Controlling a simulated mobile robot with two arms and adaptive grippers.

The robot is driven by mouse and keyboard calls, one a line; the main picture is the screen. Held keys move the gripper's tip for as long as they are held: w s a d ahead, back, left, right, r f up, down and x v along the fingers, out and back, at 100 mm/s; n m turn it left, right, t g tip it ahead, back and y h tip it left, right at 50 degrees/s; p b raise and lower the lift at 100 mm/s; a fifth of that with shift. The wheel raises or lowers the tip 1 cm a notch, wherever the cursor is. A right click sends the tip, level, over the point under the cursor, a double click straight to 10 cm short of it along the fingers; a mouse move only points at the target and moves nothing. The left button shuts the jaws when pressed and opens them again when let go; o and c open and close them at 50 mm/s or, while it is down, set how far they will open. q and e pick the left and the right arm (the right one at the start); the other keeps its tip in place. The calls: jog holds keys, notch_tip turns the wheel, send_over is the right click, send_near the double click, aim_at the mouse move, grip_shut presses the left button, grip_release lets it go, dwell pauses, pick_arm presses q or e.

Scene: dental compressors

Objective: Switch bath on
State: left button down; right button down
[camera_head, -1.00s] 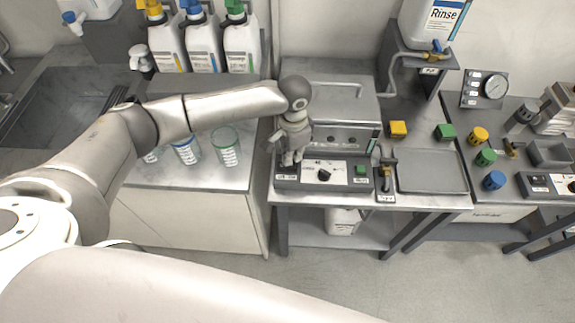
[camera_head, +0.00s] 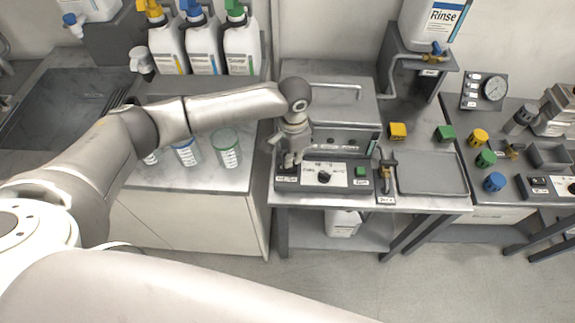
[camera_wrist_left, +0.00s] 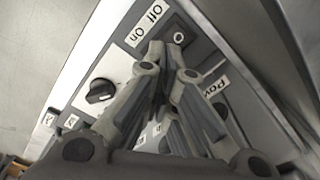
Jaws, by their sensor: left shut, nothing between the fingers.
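The bath (camera_head: 335,108) is a grey metal box with a lid on the middle bench. Its front control panel (camera_head: 345,185) has a black knob (camera_head: 324,177) and a green button (camera_head: 360,171). My left gripper (camera_head: 288,165) is shut and empty, pointing down at the panel's left end. In the left wrist view, the fingertips (camera_wrist_left: 168,45) are at the panel beside an "Off On" label (camera_wrist_left: 145,24), close to a small round part (camera_wrist_left: 178,37). I cannot tell whether they touch it. The knob also shows there (camera_wrist_left: 100,91). My right gripper is not in view.
A tap (camera_head: 385,170) and a grey tray (camera_head: 430,173) are right of the panel. Yellow (camera_head: 398,130) and green (camera_head: 445,132) blocks stand behind the tray. Labelled cups (camera_head: 227,148) and bottles (camera_head: 241,45) are on the left counter. A Rinse container (camera_head: 436,22) stands at the back.

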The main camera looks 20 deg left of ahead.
pick_arm(q)
jog(key=shift+s+f+b, duration=0.1)
jog(key=shift+f+b, duration=0.2)
jog(key=shift+f, duration=0.45)
dwell(0.6)
jog(key=shift+r+p, duration=0.9)
jog(key=shift+p, duration=0.25)
notch_tip(320, 180, up, 5)
jog(key=p, duration=0.6)
jog(key=shift+r, duration=0.1)
